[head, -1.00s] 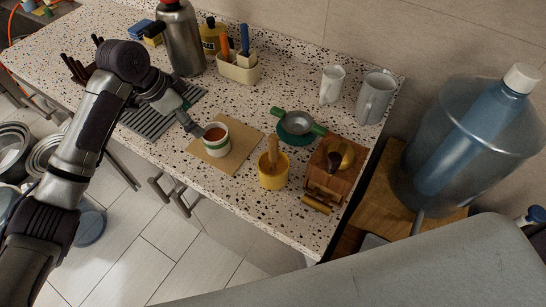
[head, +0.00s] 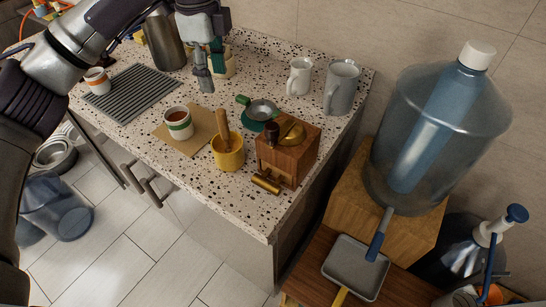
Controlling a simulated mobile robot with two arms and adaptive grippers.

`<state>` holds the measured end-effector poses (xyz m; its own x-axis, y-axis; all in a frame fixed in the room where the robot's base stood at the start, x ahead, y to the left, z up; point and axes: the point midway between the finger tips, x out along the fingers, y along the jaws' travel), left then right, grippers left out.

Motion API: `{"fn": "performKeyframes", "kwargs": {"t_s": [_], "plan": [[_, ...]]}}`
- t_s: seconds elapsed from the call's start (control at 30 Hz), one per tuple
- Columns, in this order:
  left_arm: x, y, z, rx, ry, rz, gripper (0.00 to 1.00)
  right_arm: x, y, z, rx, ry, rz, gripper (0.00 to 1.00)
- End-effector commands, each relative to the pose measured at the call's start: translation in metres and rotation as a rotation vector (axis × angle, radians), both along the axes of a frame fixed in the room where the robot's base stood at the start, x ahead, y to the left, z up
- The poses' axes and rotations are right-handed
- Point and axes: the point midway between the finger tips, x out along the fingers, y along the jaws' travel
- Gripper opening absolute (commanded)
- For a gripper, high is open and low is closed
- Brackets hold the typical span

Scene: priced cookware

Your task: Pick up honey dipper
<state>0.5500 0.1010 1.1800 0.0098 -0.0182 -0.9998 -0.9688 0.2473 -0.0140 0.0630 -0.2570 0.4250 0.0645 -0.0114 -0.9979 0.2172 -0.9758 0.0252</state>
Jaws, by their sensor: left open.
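A wooden stick (head: 223,130), which looks like the honey dipper's handle, stands upright in a yellow pot (head: 228,155) near the counter's front edge. Its lower end is hidden inside the pot. My left gripper (head: 208,78) points down above the counter, behind and slightly left of the pot. It is open, with nothing visible between its fingers, and apart from the stick. My right gripper is not in view.
A striped cup (head: 178,123) on a brown board (head: 160,139) stands left of the pot, and a wooden grinder (head: 287,155) stands close on its right.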

Motion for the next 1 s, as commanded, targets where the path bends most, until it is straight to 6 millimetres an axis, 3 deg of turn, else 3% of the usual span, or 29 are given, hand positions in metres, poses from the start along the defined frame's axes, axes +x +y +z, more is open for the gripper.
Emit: {"fn": "performKeyframes", "kwargs": {"t_s": [0.17, 0.4, 0.5, 0.77, 1.0], "plan": [[-0.004, 0.008, -0.001, 0.031, 0.009, -0.021, 0.52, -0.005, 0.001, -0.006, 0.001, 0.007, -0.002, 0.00], [-0.003, 0.008, -0.045, 0.030, 0.010, -0.022, 0.52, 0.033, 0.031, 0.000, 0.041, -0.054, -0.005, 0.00], [-0.003, 0.008, -0.062, 0.029, 0.009, -0.021, 0.52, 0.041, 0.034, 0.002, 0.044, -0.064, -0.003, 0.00], [-0.002, 0.007, -0.082, 0.029, 0.007, -0.021, 0.52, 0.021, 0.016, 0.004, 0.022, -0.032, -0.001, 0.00], [0.003, 0.004, -0.116, 0.029, 0.007, -0.020, 0.52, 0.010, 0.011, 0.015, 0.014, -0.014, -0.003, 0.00]]}}
